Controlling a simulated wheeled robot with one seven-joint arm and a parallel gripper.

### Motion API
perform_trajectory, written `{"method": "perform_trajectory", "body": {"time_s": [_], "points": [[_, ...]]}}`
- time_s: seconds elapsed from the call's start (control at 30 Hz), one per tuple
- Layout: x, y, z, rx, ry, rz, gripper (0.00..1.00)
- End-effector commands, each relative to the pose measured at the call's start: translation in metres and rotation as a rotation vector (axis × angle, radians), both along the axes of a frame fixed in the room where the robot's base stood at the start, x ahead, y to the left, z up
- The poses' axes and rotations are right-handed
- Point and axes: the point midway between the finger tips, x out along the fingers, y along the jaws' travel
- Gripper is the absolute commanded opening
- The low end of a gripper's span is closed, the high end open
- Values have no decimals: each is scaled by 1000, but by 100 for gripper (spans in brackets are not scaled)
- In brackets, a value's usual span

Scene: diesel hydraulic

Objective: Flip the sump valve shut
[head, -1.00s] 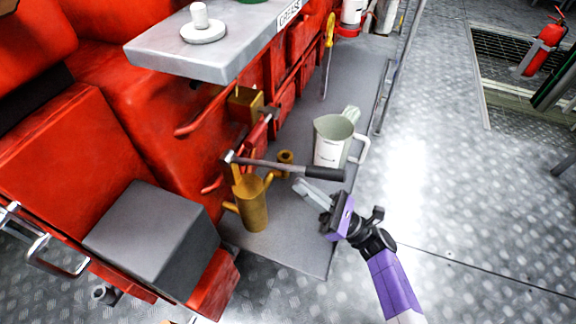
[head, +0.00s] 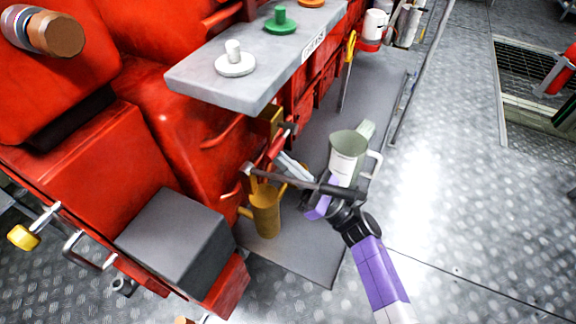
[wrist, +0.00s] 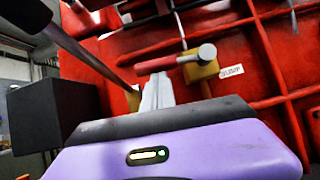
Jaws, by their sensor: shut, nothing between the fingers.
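The sump valve is a brass block (head: 271,119) on the red machine's side, beneath the grey shelf, with a red handle (head: 277,147). In the wrist view, the brass body (wrist: 202,70) is beside a SUMP label (wrist: 231,71), and the red handle (wrist: 165,63) extends left from a grey pivot, nearly level with a slight tilt. My gripper (head: 284,160) is shut and empty, its pale fingers pointing at the handle. In the wrist view, the fingertips (wrist: 158,82) appear just below the handle's left end; I cannot tell whether they touch.
A long dark lever (head: 300,183) crosses just in front of my gripper. A brass jug (head: 265,212) and a pale measuring jug (head: 347,153) stand on the grey platform nearby. A grey box (head: 175,238) is at left. The metal floor (head: 450,200) at right is open.

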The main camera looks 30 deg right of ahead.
Motion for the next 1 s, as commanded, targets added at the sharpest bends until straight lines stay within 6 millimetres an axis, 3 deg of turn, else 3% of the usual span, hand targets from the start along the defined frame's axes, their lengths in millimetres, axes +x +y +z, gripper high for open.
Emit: {"method": "perform_trajectory", "body": {"time_s": [1.0], "points": [[-3, 5, 16, 149, 108, 3, 0]]}}
